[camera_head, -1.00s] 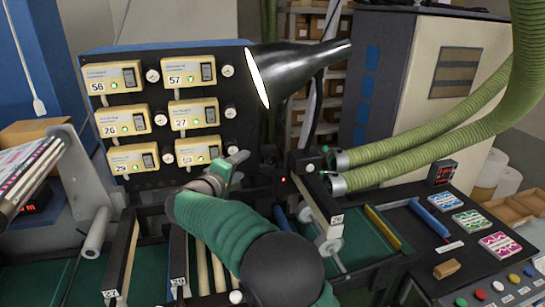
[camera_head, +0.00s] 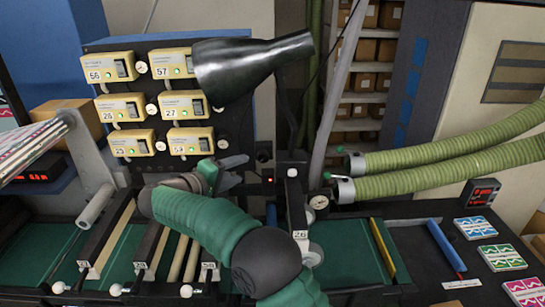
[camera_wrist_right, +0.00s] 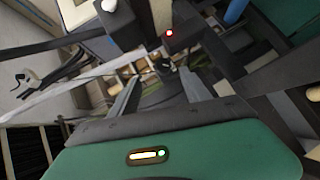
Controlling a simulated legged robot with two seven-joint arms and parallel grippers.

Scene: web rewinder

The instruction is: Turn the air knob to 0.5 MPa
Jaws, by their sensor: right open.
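My right gripper (camera_head: 236,172) reaches in front of the lower right of the gauge panel (camera_head: 235,131), its fingers toward a small red light (camera_head: 264,156). In the right wrist view its two grey fingers (camera_wrist_right: 158,88) are apart, with nothing clearly held between them. A small dark round part (camera_wrist_right: 163,66) shows beyond the fingertips; I cannot tell whether it is the air knob. A round white-faced gauge (camera_head: 319,202) sits to the right of the gripper, too small to read. My left gripper is not in view.
A black lamp shade (camera_head: 235,66) hangs over the panel. Green hoses (camera_head: 440,170) come in from the right. A blue bar (camera_head: 440,238) and colored cards (camera_head: 502,257) lie on the right bench.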

